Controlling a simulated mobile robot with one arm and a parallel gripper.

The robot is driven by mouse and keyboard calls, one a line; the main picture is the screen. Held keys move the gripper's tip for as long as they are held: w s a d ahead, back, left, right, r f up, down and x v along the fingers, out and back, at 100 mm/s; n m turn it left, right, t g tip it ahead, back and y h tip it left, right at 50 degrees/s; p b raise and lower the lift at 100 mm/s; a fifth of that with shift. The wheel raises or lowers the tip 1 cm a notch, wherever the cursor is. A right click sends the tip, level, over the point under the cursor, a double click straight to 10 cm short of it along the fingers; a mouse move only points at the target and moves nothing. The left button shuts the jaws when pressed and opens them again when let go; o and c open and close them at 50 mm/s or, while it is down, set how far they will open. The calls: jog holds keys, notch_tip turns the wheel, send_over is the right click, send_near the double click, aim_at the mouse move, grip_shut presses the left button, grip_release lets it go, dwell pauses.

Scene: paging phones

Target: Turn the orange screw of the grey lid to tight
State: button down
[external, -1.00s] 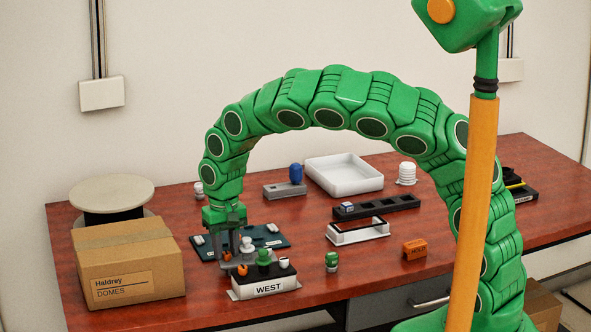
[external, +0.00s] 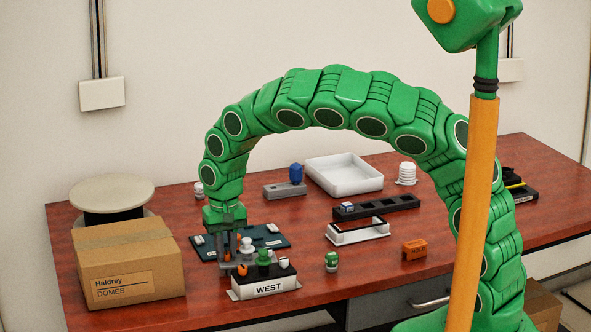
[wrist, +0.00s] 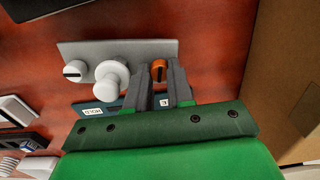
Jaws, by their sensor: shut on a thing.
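The grey lid (wrist: 135,50) is a flat plate in the wrist view, with a white knob (wrist: 110,81) near its middle. The orange screw (wrist: 158,67) sits at its right end, with a dark slot running roughly up-down in the picture. A white slotted screw (wrist: 75,70) sits at its left end, its slot roughly level. My gripper (wrist: 162,80) is shut on the orange screw, one finger on each side; the fingers hide part of it.
A teal board (external: 280,241) lies behind the lid. A white WEST block (external: 268,289) with a green-topped piece stands close in front. A cardboard box (external: 130,265) stands close to the left. A small green-topped piece (external: 331,262) stands to the right.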

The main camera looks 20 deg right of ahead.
aim_at(227, 252)
jog(key=m, duration=0.6)
jog(key=shift+m, duration=3)
jog(key=c, duration=1.3)
grip_release()
jog(key=shift+o, duration=0.2)
jog(key=shift+r, duration=0.1)
notch_tip(227, 252, up, 8)
jog(key=shift+f, duration=0.2)
